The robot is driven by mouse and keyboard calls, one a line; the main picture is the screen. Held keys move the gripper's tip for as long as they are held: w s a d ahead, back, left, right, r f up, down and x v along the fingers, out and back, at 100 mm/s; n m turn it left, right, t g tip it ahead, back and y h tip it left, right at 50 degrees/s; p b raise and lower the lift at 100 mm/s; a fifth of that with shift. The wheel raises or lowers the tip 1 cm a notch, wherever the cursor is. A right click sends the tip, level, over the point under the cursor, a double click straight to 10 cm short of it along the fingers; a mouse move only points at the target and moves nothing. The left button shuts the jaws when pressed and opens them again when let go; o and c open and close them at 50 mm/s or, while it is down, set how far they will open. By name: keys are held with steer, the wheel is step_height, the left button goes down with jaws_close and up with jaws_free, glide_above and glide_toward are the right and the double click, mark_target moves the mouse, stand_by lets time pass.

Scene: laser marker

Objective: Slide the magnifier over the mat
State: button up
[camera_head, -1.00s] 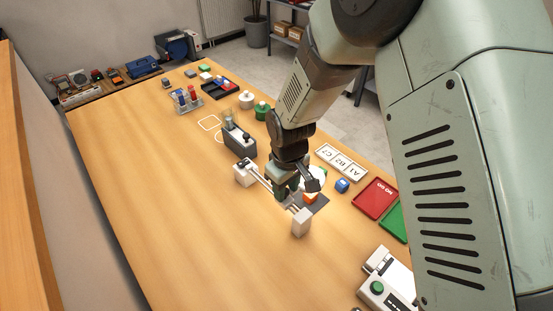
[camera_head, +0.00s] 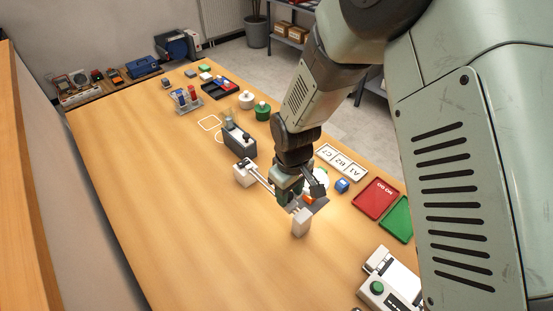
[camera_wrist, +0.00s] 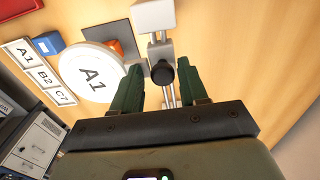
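The magnifier shows in the wrist view as a pale round disc (camera_wrist: 88,78) with a large "A1" in it, beside a black knob (camera_wrist: 162,73) on a metal rail. Its white edge shows in the head view (camera_head: 322,178), mostly behind my wrist. The dark grey mat (camera_wrist: 101,32) lies just beyond the disc, whose edge appears to overlap the mat's near side. My gripper (camera_wrist: 161,72) is pointed down at the rail, its two green fingers apart on either side of the knob. Finger contact with the knob cannot be told. In the head view, my gripper (camera_head: 288,190) hides the middle of the rail.
White posts (camera_head: 300,223) (camera_head: 245,173) hold the rail. An orange block (camera_wrist: 116,47) is at the mat. A blue block (camera_head: 342,185), label strip (camera_head: 341,161) and red tray (camera_head: 376,198) lie to the right. The table's left side is clear.

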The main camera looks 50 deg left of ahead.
steer(key=shift+s+d+f, duration=0.1)
steer(key=shift+d+f, duration=0.6)
steer(key=shift+r, duration=0.2)
steer(key=shift+a+r, duration=0.15)
steer(key=shift+r, duration=1.55)
steer(key=shift+a+r, duration=0.1)
steer(key=shift+r, duration=1.55)
steer(key=w+d+r+m+t, duration=0.1)
steer(key=w+d+r+m, duration=0.35)
steer(key=d+r, duration=0.55)
steer(key=w+d+r+m+t, duration=0.1)
steer(key=w+d+r+m, duration=0.3)
steer(key=d+r, duration=0.55)
steer(key=s+d+r+m+t, duration=0.1)
steer(key=s+d+r+m, duration=0.2)
steer(key=d, duration=0.4)
steer(key=s+d+r+m+t, duration=0.1)
steer(key=s+d+r+m, duration=0.2)
steer(key=d, duration=0.4)
steer(key=s+d+r+m+t, duration=0.1)
steer(key=s+d+r+m, duration=0.2)
steer(key=d, duration=0.3)
steer(key=shift+s+d+r, duration=0.4)
steer(key=shift+s+r, duration=0.05)
steer(key=shift+s, duration=0.3)
